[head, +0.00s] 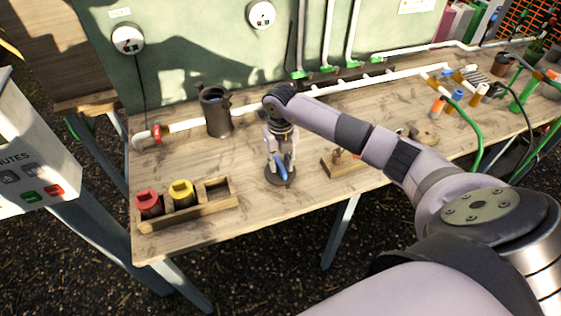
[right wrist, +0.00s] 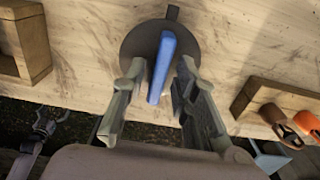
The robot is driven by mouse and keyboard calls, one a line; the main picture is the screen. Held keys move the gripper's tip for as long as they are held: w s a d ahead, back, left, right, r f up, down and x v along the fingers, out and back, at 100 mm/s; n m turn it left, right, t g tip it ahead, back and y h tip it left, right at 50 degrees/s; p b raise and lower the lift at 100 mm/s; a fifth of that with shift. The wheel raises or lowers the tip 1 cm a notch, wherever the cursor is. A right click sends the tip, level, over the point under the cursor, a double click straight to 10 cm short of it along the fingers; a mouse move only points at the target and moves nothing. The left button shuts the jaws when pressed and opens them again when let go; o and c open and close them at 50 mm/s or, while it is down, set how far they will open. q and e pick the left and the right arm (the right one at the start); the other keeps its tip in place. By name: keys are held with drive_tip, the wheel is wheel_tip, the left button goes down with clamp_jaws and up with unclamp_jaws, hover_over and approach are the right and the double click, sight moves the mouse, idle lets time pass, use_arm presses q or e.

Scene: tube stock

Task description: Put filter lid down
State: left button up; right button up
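The filter lid is a dark round disc (head: 272,179) with a blue handle standing up from it. It appears to lie flat on the bench near the front edge. The right wrist view also shows the lid (right wrist: 137,42) and its blue handle (right wrist: 160,68). My right gripper (right wrist: 161,80) points down over the lid, fingers on either side of the handle, with a visible gap on each side. It also shows in the head view (head: 281,160). A dark metal shape at the lower left of the right wrist view may be my left gripper (right wrist: 42,128); its fingers are unclear.
A dark filter housing (head: 217,117) stands behind on the white pipe line. A wooden tray (head: 190,219) with a red and a yellow piece is at front left. A small wooden block holder (head: 343,169) stands right of the lid. Bare bench lies between tray and lid.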

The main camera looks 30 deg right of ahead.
sight(280, 164)
drive_tip(key=shift+r, duration=0.15)
drive_tip(key=shift+r, duration=0.15)
wheel_tip(280, 164, up, 12)
drive_tip(key=b, duration=0.3)
idle(0.5)
